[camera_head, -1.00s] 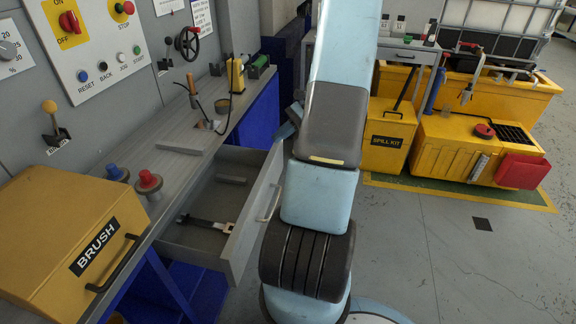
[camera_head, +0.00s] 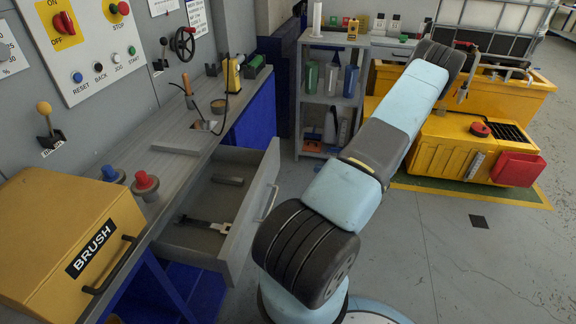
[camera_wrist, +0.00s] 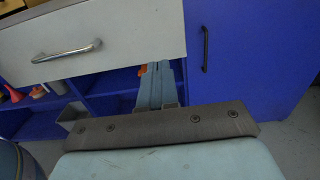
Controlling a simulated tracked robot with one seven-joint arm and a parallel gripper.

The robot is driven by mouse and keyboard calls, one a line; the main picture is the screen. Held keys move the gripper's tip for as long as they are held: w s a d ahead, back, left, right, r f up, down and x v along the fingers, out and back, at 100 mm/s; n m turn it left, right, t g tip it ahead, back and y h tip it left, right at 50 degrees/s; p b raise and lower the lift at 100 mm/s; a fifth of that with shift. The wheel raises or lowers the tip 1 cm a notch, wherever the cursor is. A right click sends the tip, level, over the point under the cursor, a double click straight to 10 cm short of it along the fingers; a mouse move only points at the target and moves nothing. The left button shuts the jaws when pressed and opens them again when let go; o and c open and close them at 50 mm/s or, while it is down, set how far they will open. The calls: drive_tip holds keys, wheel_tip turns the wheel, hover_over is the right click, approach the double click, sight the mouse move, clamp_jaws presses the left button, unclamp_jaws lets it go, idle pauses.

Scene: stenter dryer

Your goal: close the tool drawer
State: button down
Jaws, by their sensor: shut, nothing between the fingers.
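The tool drawer (camera_head: 252,222) stands pulled out from under the grey bench in the head view. Its bar handle (camera_head: 268,203) is on the front panel. Inside lie a dark strip-like tool (camera_head: 205,223) and a small grey block (camera_head: 228,180). In the wrist view a pale drawer front (camera_wrist: 110,30) with a metal handle (camera_wrist: 67,52) fills the upper left. My gripper (camera_wrist: 157,68) is shut and empty, its tips by that front's lower right edge. I cannot tell whether they touch it. My gripper does not show in the head view.
A yellow BRUSH box (camera_head: 75,240) sits on the bench (camera_head: 160,170) at left. A grey shelf (camera_head: 330,100) stands behind the drawer. Yellow tanks (camera_head: 450,150) stand at back right. In the wrist view a blue cabinet door (camera_wrist: 250,60) is at right.

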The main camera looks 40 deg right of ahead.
sight(277, 163)
drive_tip(key=x, duration=1.3)
drive_tip(key=shift+w+a, duration=0.25)
drive_tip(key=shift+w, duration=0.15)
